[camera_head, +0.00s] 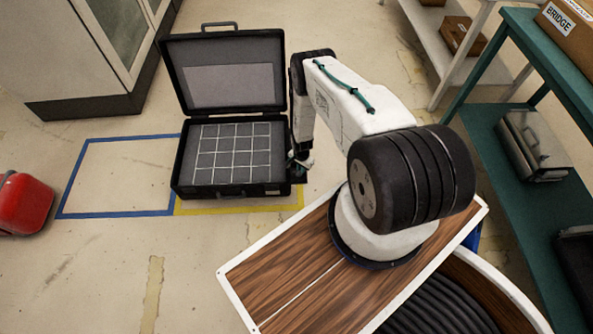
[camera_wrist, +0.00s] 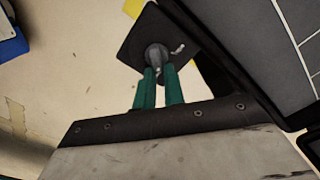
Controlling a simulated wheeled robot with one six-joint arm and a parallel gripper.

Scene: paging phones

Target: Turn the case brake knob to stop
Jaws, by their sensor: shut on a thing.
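The open black case (camera_head: 180,165) stands on the floor, lid raised, with a grey gridded insert inside. A small black plate (camera_head: 298,178) juts from its right side. In the wrist view the plate (camera_wrist: 135,45) carries a round grey knob (camera_wrist: 156,53), with a small white mark (camera_wrist: 178,48) beside it. My gripper (camera_wrist: 159,72) has its green fingers closed on the knob. In the head view my gripper (camera_head: 301,163) is at the case's right side; the knob is not clear there. I cannot read the knob's setting.
A blue floor outline (camera_head: 115,214) lies left of the case and a yellow one (camera_head: 250,209) under it. A red container (camera_head: 22,205) stands at far left. A green shelf (camera_head: 490,130) with boxes is at right. A grey cabinet (camera_head: 70,50) stands behind left.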

